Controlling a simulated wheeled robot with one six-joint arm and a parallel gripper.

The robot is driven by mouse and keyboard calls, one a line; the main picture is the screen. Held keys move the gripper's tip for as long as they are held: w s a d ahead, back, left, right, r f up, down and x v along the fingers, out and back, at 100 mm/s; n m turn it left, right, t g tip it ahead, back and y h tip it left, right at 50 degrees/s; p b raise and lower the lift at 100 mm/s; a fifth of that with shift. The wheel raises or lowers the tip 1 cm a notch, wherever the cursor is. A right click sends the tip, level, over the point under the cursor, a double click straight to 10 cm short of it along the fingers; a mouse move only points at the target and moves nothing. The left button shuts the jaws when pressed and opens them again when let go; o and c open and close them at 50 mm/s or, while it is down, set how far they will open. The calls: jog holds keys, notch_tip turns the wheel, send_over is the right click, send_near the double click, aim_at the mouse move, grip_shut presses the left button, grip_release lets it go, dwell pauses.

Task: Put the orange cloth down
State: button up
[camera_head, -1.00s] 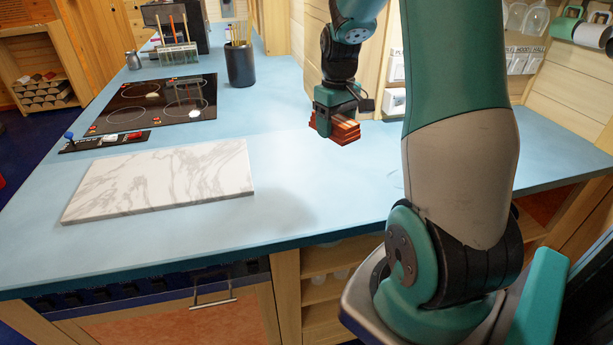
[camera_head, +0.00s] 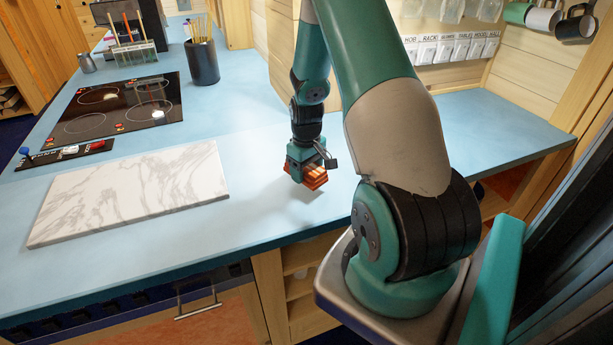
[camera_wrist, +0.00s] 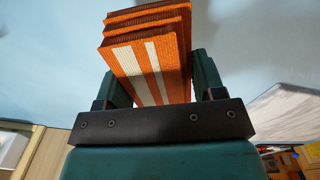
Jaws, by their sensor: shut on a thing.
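The orange cloth (camera_head: 313,177) is folded into a thick stack with white stripes. My gripper (camera_head: 303,170) is shut on it, over the blue countertop (camera_head: 262,165) to the right of the marble board. In the wrist view the cloth (camera_wrist: 150,62) sits between the two fingers of my gripper (camera_wrist: 150,80), with its striped side towards the camera. A soft shadow lies on the counter close by the cloth. I cannot tell whether its underside touches the counter.
A white marble board (camera_head: 135,192) lies to the left. Behind it are a black hob (camera_head: 115,108), a dark cup of sticks (camera_head: 202,62) and a rack of tubes (camera_head: 135,50). The counter on the right is clear.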

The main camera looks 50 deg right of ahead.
jog(key=shift+f, duration=1.5)
jog(key=shift+f, duration=0.2)
jog(key=o, duration=1)
jog(key=shift+c, duration=0.2)
jog(key=shift+r, duration=0.15)
